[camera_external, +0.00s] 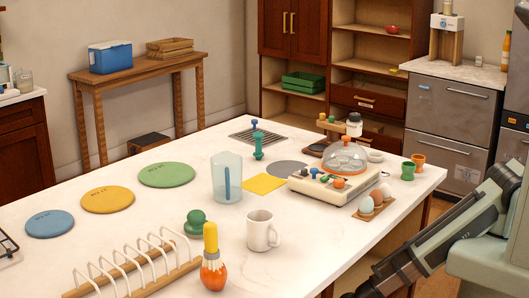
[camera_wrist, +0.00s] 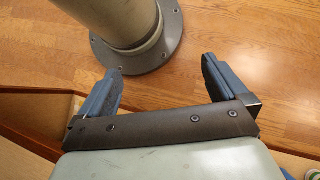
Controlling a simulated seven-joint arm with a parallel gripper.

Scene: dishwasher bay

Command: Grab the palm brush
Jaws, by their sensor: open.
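A green knob-topped object (camera_external: 196,222), which looks like the palm brush, stands on the white counter (camera_external: 140,225) in the external view, behind the orange bottle-shaped item. It is not seen in the wrist view. My gripper (camera_wrist: 161,82) is open and empty in the wrist view, its two blue-grey fingers spread wide above the wood floor. In the external view my arm reaches down at the lower right, off the counter and far from the green object. The gripper itself is at or beyond the bottom edge there.
Close around the green object are a wooden rack with white wires (camera_external: 135,270), an orange item with a yellow top (camera_external: 213,268) and a white mug (camera_external: 262,231). A clear pitcher (camera_external: 226,178) stands behind. An egg cooker (camera_external: 335,182) and eggs are on the right.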

